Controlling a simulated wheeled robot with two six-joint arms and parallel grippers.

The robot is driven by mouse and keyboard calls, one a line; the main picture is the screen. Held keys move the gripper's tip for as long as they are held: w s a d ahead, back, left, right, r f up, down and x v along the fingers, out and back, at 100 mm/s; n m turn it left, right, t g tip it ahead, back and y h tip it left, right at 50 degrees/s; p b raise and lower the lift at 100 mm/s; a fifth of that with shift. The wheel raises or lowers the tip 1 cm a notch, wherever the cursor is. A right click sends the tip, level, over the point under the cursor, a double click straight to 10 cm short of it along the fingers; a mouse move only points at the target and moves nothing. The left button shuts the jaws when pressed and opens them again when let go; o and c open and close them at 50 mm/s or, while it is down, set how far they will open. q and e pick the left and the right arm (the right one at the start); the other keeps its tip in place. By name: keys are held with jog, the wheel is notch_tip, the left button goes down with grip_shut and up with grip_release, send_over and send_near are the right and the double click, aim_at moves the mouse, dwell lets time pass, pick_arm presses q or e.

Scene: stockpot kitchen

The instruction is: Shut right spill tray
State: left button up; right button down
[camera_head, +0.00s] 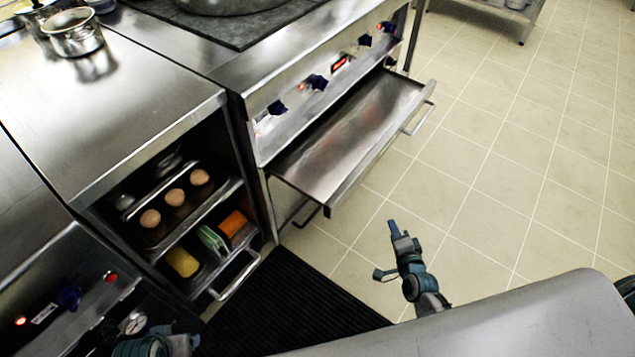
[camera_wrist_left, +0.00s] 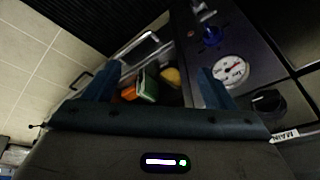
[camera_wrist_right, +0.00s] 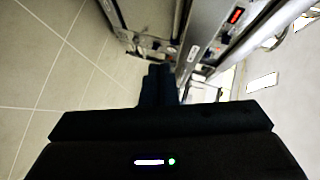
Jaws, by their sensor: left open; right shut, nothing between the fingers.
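The spill tray (camera_head: 350,130) is a wide, shallow steel drawer under the cooker's control panel, and it stands pulled well out. Its bar handle (camera_head: 421,112) is on the front edge. My right gripper (camera_head: 392,224) is shut and empty, over the floor in front of the tray and apart from it. In the right wrist view its fingers (camera_wrist_right: 158,85) are together. My left gripper (camera_wrist_left: 160,88) is open and empty in the left wrist view, facing the lower cabinet. In the head view only part of its arm shows at the bottom left, and its fingertips cannot be made out.
The cooker panel (camera_head: 325,75) has blue knobs above the tray. Left of it, an open cabinet holds eggs (camera_head: 175,197) and a lower drawer with a handle (camera_head: 236,277), containing orange, green and yellow items. A black mat (camera_head: 290,305) lies below. Tiled floor (camera_head: 520,170) is clear to the right.

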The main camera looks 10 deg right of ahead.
notch_tip(320, 180, up, 6)
jog(key=w+f+m+t+b, duration=0.1)
jog(key=w+m+t+b, duration=0.1)
jog(key=m+b, duration=0.1)
send_near(370, 163)
jog(key=w+d, duration=0.3)
pick_arm(q)
jog(key=d+v, duration=0.1)
jog(key=v, duration=0.5)
jog(key=shift+r+t, duration=0.3)
jog(key=shift+t, duration=0.1)
pick_arm(e)
jog(key=shift+w+a+f+m+t+h, duration=0.1)
jog(key=shift+w+a+m+t+h, duration=0.05)
jog(key=shift+w+a, duration=0.55)
jog(key=shift+w+a+f+m+t+h, duration=0.15)
jog(key=shift+w+a, duration=0.5)
jog(key=shift+a, duration=0.05)
